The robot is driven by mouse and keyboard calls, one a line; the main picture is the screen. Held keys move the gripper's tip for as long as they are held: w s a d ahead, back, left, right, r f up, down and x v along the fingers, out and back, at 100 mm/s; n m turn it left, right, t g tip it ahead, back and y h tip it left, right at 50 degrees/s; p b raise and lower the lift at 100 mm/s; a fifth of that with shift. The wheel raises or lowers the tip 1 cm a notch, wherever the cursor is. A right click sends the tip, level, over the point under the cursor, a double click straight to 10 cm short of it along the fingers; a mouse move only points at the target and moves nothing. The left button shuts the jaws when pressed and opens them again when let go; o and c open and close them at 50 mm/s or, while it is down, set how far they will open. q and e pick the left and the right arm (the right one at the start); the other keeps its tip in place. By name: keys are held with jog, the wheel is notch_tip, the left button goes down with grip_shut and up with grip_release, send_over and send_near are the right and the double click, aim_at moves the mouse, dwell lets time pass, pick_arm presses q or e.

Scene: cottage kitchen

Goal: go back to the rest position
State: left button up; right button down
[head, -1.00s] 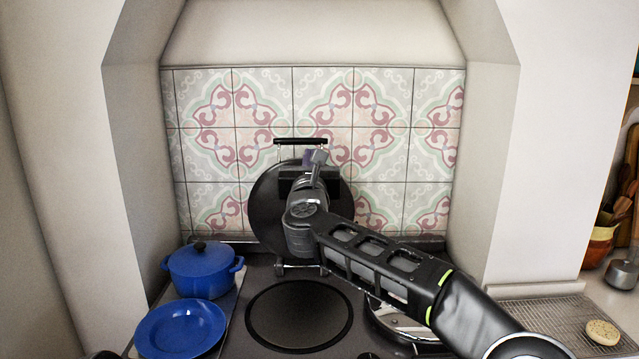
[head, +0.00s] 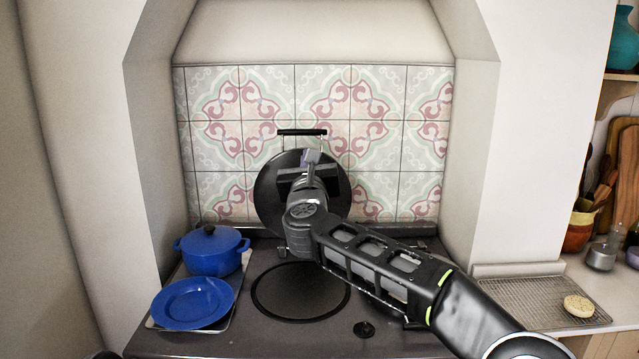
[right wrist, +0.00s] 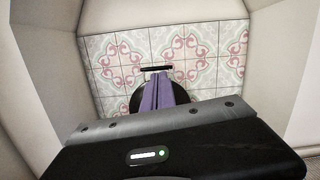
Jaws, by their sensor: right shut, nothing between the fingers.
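My right gripper (head: 311,157) is raised in front of the round dark stove lid (head: 268,196), just below its black bar handle (head: 302,132) in the picture. I cannot tell whether it touches the lid. In the right wrist view its purple fingers (right wrist: 165,92) are together with nothing between them. The lid stands upright before the tiled wall, and my right arm hides part of it. The round hotplate (head: 290,294) below it is bare. My left gripper is not in view.
A blue lidded pot (head: 212,252) and a blue plate (head: 192,303) stand left on the stove (head: 240,338). Wall pillars flank the alcove. A wire rack (head: 530,295) with a round pale biscuit (head: 578,306) is at the right. My arm crosses the stove's right side.

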jog(key=s+a+f+n+g+y, duration=0.25)
jog(key=a+f+n, duration=0.25)
jog(key=f+n, duration=0.35)
jog(key=s+a+f+n+g+y, duration=0.1)
jog(key=a+f+n+y, duration=0.3)
jog(key=f+n, duration=0.45)
jog(key=s+f+n+g+b, duration=0.25)
jog(key=s+f+n, duration=0.25)
jog(key=f, duration=0.9)
jog(key=s+f+n+g+b, duration=0.1)
jog(key=s+f+n+g, duration=0.3)
jog(key=f, duration=1)
jog(key=s+d+f+n+g+h+b, duration=0.1)
jog(key=s+d+f+n+g, duration=0.2)
jog(key=s+f, duration=0.7)
jog(key=s+d+f+n+g+b, duration=0.15)
jog(key=s+d+f+n, duration=0.3)
jog(key=s+f, duration=0.5)
jog(key=s+d+f+g+h+b, duration=0.1)
jog(key=s+d+f+g+b, duration=0.1)
jog(key=s+d+f, duration=0.3)
jog(key=s+d+f+g+b, duration=0.2)
jog(key=s+d+f, duration=0.4)
jog(key=s+f, duration=0.3)
jog(key=s+m, duration=0.1)
jog(key=s, duration=0.2)
jog(key=shift+s+f+g+h, duration=0.35)
jog(key=shift+s, duration=0.05)
